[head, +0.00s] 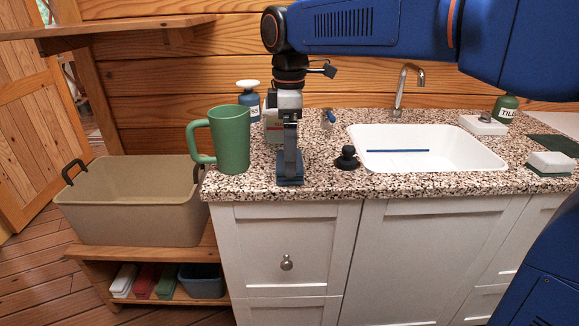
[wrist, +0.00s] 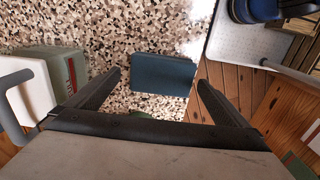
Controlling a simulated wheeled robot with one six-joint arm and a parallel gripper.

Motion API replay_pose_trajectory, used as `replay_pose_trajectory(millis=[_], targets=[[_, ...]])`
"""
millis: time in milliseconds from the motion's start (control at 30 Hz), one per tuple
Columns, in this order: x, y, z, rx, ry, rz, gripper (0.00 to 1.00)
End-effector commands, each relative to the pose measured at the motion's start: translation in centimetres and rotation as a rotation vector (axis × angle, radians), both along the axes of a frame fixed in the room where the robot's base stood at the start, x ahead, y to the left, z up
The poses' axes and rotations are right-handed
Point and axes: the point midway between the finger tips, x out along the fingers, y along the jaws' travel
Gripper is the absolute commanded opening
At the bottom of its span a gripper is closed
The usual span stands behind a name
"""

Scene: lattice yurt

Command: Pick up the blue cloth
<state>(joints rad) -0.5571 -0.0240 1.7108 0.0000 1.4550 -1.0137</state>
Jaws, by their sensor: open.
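The blue cloth (head: 290,182) is a small dark blue folded pad on the speckled counter, near its front edge. My gripper (head: 289,172) points down right over it in the head view and hides part of it. In the wrist view the cloth (wrist: 163,75) shows as a flat blue-grey rectangle between the two spread fingers of my gripper (wrist: 160,77). The fingers are open with nothing held. I cannot tell whether their tips touch the counter.
A green mug (head: 231,138) stands close left of my gripper. A black knobbed object (head: 347,158) and the white sink (head: 430,160), with a blue strip (head: 398,151) in it, lie to the right. Bottles (head: 249,97) stand behind. A beige bin (head: 135,200) sits lower left.

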Motion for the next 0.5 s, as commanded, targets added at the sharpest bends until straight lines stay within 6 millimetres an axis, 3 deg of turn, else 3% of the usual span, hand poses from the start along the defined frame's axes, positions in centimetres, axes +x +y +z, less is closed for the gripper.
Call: replay_pose_trajectory(millis=[200, 500], targets=[[-0.2, 0.0, -2.7, 0.000, 0.001, 0.000, 1.00], [-0.2, 0.0, -3.3, 0.000, 0.000, 0.000, 1.00]])
